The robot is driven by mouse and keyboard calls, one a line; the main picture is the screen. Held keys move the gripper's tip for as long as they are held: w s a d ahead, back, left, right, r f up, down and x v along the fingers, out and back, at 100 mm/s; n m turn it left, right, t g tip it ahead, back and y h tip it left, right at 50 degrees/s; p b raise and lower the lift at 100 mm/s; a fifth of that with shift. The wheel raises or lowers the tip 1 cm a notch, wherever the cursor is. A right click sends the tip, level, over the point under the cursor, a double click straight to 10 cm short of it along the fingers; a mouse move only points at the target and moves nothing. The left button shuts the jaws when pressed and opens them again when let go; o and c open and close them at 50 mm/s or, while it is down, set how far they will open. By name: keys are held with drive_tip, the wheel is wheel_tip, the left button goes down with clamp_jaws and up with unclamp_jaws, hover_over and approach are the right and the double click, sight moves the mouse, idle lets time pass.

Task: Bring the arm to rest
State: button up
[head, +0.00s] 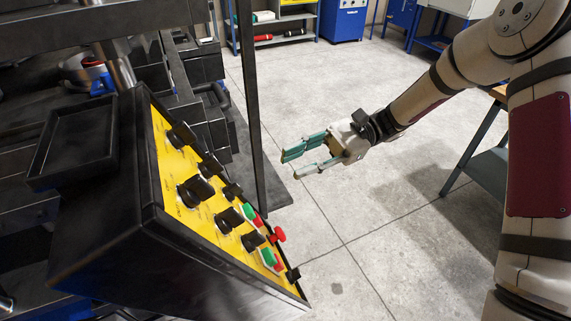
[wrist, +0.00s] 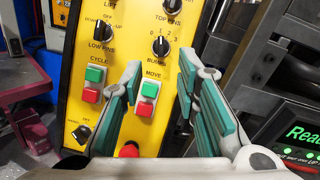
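My gripper (head: 306,158) is open and empty, with two teal-padded fingers apart, in the air right of the press's control panel in the head view. It also shows in the wrist view (wrist: 160,95), its fingers in front of the panel. The yellow control panel (head: 172,165) has black knobs and red and green buttons; it also shows in the wrist view (wrist: 115,60). There the MOVE pair, a green button (wrist: 150,90) and a red button (wrist: 145,109), appears between the fingers. Whether the fingers touch the panel cannot be told from the wrist view; the head view shows a gap.
The black press frame (head: 246,100) stands behind the panel. A black tray (head: 75,150) sits on the panel housing. A table with a blue-grey leg (head: 474,150) stands at the right. Blue cabinets (head: 343,20) are at the back. Grey floor (head: 350,215) is open between.

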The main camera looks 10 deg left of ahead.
drive_tip(key=shift+d, duration=0.1)
idle(0.5)
drive_tip(key=s+d+r+n+t+h, duration=0.4)
drive_tip(key=s+d+r+t+h, duration=0.2)
drive_tip(key=d, duration=0.4)
drive_tip(key=s+d+r+n+t+h, duration=0.3)
drive_tip(key=s+d+r+t+h, duration=0.3)
drive_tip(key=s+d+t+h, duration=0.2)
drive_tip(key=s+d+t, duration=0.1)
drive_tip(key=d+t, duration=0.1)
drive_tip(key=d, duration=0.1)
drive_tip(key=shift+r+n, duration=0.35)
drive_tip(key=shift+n, duration=0.05)
idle(1.1)
